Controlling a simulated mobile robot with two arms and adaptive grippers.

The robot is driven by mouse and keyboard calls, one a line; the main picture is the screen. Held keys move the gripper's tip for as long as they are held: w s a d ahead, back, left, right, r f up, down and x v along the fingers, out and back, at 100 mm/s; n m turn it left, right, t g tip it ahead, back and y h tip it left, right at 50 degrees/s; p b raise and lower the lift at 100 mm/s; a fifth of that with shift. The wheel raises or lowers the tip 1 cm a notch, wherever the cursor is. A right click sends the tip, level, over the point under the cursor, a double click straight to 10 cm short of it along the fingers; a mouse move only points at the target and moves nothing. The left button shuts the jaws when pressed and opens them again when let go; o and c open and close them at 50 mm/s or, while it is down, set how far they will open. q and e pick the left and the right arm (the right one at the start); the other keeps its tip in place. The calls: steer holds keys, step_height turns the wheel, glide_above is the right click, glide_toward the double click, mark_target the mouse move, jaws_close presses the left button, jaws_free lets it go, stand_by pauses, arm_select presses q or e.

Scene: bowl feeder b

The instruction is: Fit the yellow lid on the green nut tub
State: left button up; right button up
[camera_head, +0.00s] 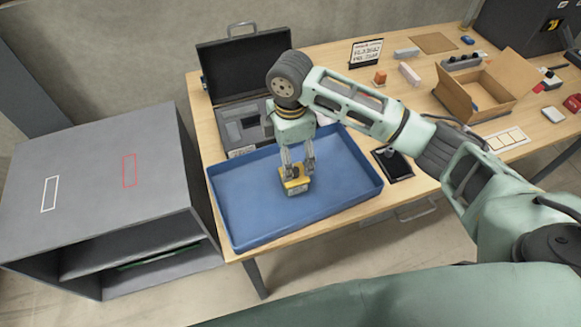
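My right gripper (297,172), on the arm that comes in from the right, points down over the blue tray (245,228). Its fingers are closed on both sides of a small yellow piece (296,188), which looks like the yellow lid. The piece is low over the tray floor or touching it; I cannot tell which. The fingers hide part of it. I cannot make out the green nut tub with certainty. My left gripper is not in view.
An open black case (246,66) stands behind the tray. A grey cabinet (98,180) stands on the left. An open cardboard box (485,85), a dark device (394,163) and small items lie to the right on the wooden table. Most of the tray floor is bare.

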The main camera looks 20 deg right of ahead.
steer(key=shift+r, duration=2.4)
steer(key=shift+s+f, duration=0.1)
